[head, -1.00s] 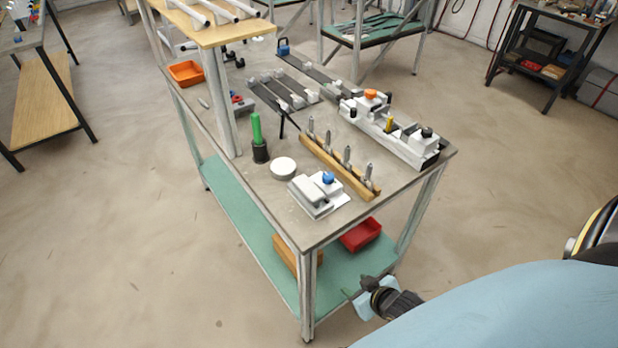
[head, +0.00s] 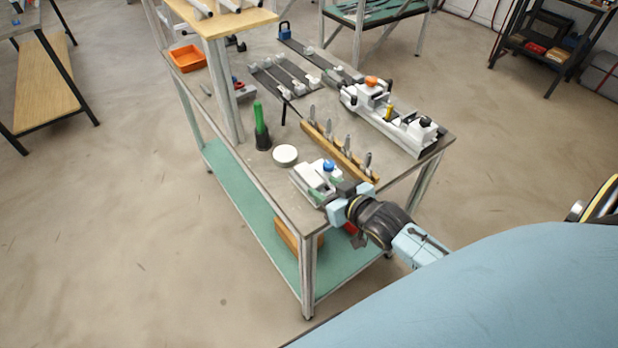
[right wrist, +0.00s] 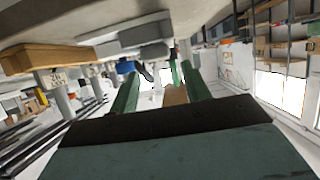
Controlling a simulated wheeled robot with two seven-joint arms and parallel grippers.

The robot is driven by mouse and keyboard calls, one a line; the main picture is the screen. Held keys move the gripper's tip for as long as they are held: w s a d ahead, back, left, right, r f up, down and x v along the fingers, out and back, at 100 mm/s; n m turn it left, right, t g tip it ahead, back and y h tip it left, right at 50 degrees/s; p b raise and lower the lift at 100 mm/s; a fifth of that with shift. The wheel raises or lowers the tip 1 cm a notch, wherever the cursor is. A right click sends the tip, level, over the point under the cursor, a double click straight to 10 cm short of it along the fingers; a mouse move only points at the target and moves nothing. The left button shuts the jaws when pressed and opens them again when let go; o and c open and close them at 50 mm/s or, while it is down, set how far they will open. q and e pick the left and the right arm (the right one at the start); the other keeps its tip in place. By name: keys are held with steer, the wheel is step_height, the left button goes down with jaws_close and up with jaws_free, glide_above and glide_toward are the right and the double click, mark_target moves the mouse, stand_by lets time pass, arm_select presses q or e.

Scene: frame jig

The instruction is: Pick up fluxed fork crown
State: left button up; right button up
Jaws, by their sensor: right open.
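I cannot pick out the fluxed fork crown with certainty. A white fixture with a blue knob (head: 329,166) stands at the table's near corner, partly hidden by my right gripper. My right gripper (head: 314,190) has reached this fixture and is open; I see nothing held in it. In the right wrist view its two green fingers (right wrist: 161,88) are spread apart, with the grey fixture (right wrist: 140,36) and a small dark part (right wrist: 144,72) beyond them. That view is tilted, with the tabletop overhead. My left gripper is not in view.
A wooden rail (head: 340,156) with several upright grey pegs stands just behind the fixture. A white round lid (head: 285,155) and a green-handled brush in a dark holder (head: 261,128) are to its left. A long white jig (head: 392,118) lies farther back. The aisle is clear.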

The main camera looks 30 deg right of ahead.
mark_target(309, 175)
steer(key=shift+r+x, duration=0.15)
steer(key=shift+x, duration=1.3)
steer(key=shift+r+x, duration=0.15)
steer(key=shift+x, duration=1.3)
steer(key=shift+w+d, duration=0.1)
steer(key=shift+w, duration=0.05)
steer(key=c, duration=0.8)
